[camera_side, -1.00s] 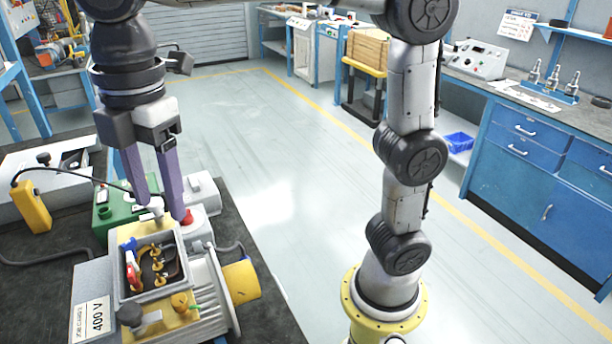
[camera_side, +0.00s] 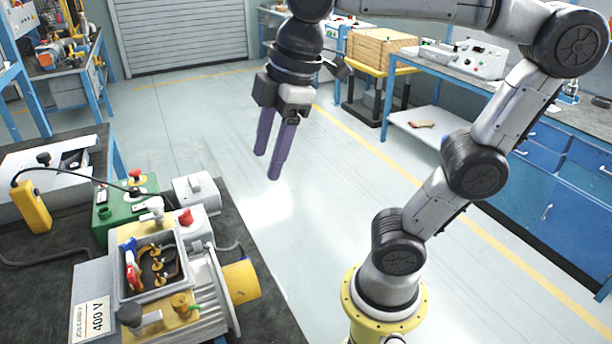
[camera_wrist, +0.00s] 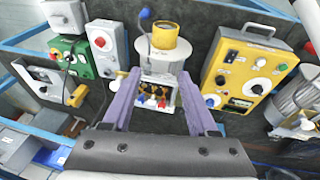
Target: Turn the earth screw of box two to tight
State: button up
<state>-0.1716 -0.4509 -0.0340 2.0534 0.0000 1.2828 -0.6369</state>
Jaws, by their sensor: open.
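A grey motor with an open terminal box (camera_side: 122,277) stands on the dark bench at lower left in the side view. The box holds brass terminals and red and blue pieces; its label reads 400 V. A brass screw head (camera_side: 180,301) with a bit of green beside it sits at the box's near edge. No marking shows which box is box two. My gripper (camera_side: 268,166) is open and empty, apart from the motor, up and to its right in the picture. In the wrist view the open box (camera_wrist: 157,92) shows between the fingers. Screw tightness cannot be told.
A green control box (camera_side: 125,208), white switch boxes and a yellow handheld unit (camera_side: 32,205) stand around the motor. The wrist view shows a yellow panel with knobs (camera_wrist: 246,72) and another grey machine (camera_wrist: 298,98) at right. Open floor lies beyond the bench.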

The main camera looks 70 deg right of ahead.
jog(key=s+d+f+m+t, duration=0.1)
jog(key=s+d+f+m, duration=0.2)
jog(key=s+f+m, duration=0.1)
notch_tip(320, 180, down, 2)
jog(key=shift+s+d+f+m+t+h, duration=0.1)
jog(key=shift+s+d+m+t+h, duration=0.15)
jog(key=shift+m, duration=0.65)
notch_tip(320, 180, down, 3)
jog(key=m, duration=0.3)
jog(key=shift+t, duration=0.35)
